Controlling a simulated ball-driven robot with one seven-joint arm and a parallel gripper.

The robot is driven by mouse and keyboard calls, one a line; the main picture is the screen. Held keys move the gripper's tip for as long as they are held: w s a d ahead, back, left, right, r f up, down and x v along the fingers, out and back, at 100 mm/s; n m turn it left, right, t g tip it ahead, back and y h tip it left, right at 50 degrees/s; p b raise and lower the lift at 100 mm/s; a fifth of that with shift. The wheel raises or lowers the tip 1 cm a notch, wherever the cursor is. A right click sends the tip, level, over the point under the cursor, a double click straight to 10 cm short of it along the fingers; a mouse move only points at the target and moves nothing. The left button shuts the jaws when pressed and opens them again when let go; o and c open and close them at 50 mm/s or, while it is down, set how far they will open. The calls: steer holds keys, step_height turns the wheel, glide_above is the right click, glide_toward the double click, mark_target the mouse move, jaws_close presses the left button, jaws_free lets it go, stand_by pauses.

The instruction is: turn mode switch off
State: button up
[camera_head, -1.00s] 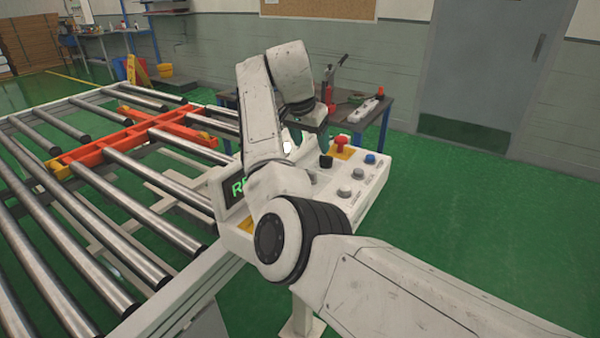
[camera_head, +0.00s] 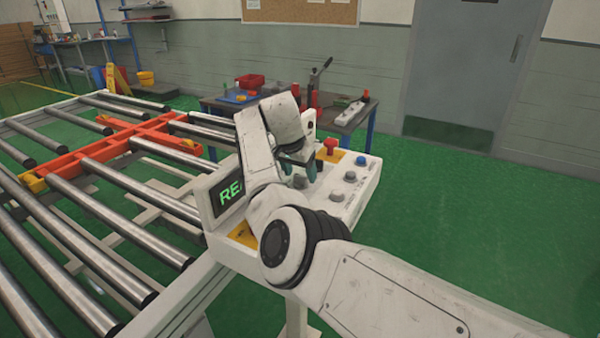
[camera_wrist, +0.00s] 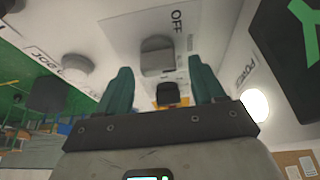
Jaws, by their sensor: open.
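The white control panel (camera_head: 350,205) stands at the end of the roller conveyor. In the wrist view, a grey knob (camera_wrist: 157,55) sits on a light plate beside the word OFF; it looks like the mode switch, but its name is not readable. My gripper (camera_wrist: 160,68) is open, its two teal fingers on either side of the space below this knob, apart from each other and empty. A black knob (camera_wrist: 168,94) shows between the fingers. In the head view my gripper (camera_head: 298,165) hangs over the panel's far left part, and my arm hides some controls.
A red button (camera_head: 331,146), a blue button (camera_head: 361,159) and grey buttons sit right of my gripper. A green-lit display (camera_head: 229,195) stands at the panel's left. In the wrist view a lit white button (camera_wrist: 256,104) is near the right finger. A workbench (camera_head: 345,115) stands behind.

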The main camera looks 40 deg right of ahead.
steer(key=shift+d+f, duration=0.15)
steer(key=shift+f, duration=0.3)
steer(key=c, duration=1.1)
steer(key=shift+o, duration=0.2)
steer(key=shift+r, duration=0.1)
